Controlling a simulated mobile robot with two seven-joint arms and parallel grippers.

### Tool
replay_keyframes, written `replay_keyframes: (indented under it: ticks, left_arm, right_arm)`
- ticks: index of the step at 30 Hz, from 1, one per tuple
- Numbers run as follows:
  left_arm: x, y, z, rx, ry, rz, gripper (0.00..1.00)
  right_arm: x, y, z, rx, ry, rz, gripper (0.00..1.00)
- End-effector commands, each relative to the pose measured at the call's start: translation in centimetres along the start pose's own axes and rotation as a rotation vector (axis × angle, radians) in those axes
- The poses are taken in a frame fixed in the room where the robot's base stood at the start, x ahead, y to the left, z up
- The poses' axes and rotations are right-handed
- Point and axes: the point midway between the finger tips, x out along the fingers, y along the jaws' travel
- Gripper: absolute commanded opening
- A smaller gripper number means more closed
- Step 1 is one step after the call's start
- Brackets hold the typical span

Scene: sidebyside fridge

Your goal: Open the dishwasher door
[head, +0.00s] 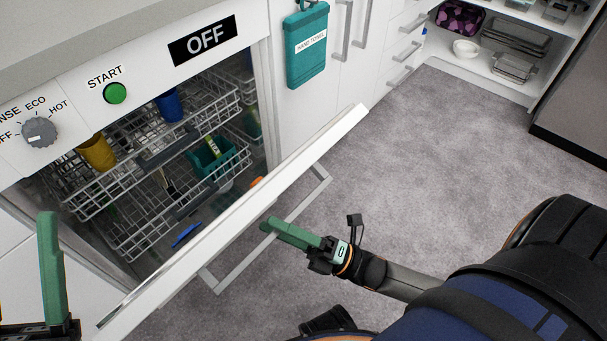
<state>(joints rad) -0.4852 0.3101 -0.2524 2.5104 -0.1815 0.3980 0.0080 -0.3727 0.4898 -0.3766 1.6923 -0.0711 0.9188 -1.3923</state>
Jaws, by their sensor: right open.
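The dishwasher door (312,150) is tilted partway down, with a gap above it that shows the racks inside. Its grey bar handle (240,268) runs along the outer face of the door. My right gripper (268,227) is at the handle, with its green fingers over the bar near its middle. It is open; whether it touches the bar I cannot tell. My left gripper (50,240) shows at the lower left edge, in front of the cabinet and left of the door. Only one green finger shows clearly, so its opening is hidden.
The upper rack (75,200) and lower rack hold cups and utensils. The panel has a dial (39,132), a green start button (115,93) and an OFF display (203,41). Grey floor (430,150) is clear beyond the door.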

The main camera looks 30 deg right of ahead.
Motion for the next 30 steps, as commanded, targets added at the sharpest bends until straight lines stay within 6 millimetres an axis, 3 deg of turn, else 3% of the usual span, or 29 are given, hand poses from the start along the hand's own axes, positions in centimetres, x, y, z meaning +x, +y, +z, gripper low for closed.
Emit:
replay_keyframes:
  ticks: [5,15,21,30]
  left_arm:
    - [0.1,-0.1,-0.1,0.000,0.000,-0.002,0.50]
    - [0.5,-0.4,-0.5,-0.006,0.003,-0.006,0.50]
    - [0.5,-0.4,-0.6,-0.006,0.004,-0.006,0.50]
    - [0.5,-0.3,-0.5,-0.004,0.004,-0.003,0.50]
  right_arm:
    - [-1.2,-0.1,0.0,0.001,-0.001,-0.004,0.54]
    - [-8.3,-0.1,0.0,0.001,0.000,-0.007,0.54]
    - [-11.4,-0.1,0.0,0.001,0.000,-0.004,0.54]
    - [-12.6,0.0,0.0,0.001,0.001,-0.001,0.54]
